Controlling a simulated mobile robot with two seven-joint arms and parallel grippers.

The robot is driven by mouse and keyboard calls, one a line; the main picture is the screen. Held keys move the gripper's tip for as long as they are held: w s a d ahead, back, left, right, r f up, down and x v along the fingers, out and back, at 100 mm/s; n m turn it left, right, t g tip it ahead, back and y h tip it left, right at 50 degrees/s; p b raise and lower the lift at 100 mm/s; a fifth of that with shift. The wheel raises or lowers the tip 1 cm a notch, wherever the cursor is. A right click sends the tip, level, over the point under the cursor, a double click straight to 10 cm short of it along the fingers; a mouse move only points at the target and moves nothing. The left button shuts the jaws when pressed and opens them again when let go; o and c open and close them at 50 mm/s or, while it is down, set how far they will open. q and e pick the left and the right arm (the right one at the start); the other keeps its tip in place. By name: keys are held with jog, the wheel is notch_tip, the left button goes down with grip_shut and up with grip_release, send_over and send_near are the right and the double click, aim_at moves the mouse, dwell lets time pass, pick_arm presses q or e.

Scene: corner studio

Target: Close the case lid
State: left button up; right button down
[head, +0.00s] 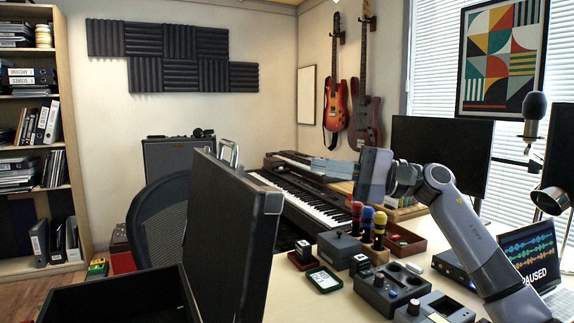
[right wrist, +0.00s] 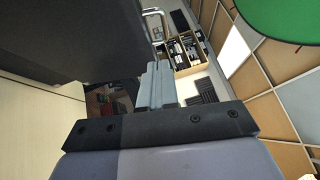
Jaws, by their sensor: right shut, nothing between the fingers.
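The black case stands at the lower left of the head view, its base (head: 110,303) partly cut off by the bottom edge. Its lid (head: 228,235) is open, standing upright and tilted slightly, with a silver handle (head: 230,152) at its top edge. In the right wrist view the lid (right wrist: 70,40) fills the upper left as a dark panel. My right gripper (head: 318,167) is to the right of the lid, apart from it in the head view, fingers pointing left. Its fingers (right wrist: 158,82) are shut and empty. My left gripper is not in view.
A keyboard (head: 318,205), monitor (head: 442,150) and laptop (head: 532,262) stand around my right arm. A chair (head: 157,220) is behind the lid.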

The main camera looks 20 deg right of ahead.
pick_arm(q)
jog(key=p, duration=0.1)
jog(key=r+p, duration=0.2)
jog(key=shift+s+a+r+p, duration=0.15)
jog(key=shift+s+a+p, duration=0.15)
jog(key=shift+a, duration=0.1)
pick_arm(e)
jog(key=s+a+x, duration=0.1)
jog(key=s+x, duration=0.1)
jog(key=x, duration=1)
jog(key=shift+s+a, duration=0.25)
jog(key=shift+r, duration=0.1)
jog(key=shift+a+r, duration=0.1)
